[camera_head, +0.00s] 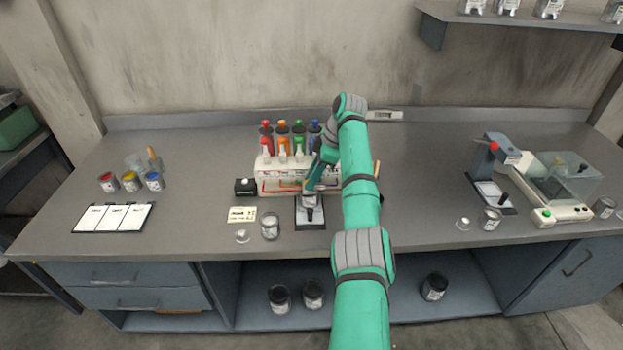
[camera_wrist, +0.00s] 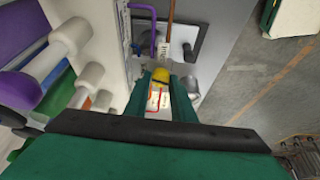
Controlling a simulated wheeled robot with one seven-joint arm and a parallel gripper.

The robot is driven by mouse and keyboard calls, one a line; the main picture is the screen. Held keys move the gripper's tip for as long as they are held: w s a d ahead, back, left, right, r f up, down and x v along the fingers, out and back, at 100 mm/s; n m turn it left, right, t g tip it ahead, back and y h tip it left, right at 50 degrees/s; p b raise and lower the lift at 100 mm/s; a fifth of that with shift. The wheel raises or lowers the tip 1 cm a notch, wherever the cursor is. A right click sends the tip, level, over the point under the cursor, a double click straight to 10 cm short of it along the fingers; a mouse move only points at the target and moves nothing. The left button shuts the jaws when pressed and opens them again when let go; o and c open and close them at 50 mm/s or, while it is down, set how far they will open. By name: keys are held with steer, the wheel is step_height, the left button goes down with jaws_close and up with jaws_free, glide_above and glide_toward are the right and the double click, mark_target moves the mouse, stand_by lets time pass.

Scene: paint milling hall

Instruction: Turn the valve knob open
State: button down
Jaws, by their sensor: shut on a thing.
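A white dispenser (camera_head: 285,180) stands at the back middle of the bench, with several colour bottles (camera_head: 283,133) behind it and white spouts along it. My gripper (camera_head: 312,184) is low at its right front, my arm hiding the rack's right end. A white piece with red marks shows between the fingers below the knob. I cannot tell how far the knob is turned.
A jar (camera_head: 309,201) stands on a dark scale (camera_head: 310,219) just below my gripper. Another jar (camera_head: 269,225), a black box (camera_head: 245,187) and a note card (camera_head: 242,214) are to the left. A bench machine (camera_head: 560,185) stands at the right.

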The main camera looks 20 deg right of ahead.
steer(key=shift+w+r+n, duration=0.1)
steer(key=shift+n, duration=0.6)
steer(key=shift+g, duration=0.3)
steer(key=c, duration=1.5)
jaws_free()
steer(key=shift+w, duration=0.1)
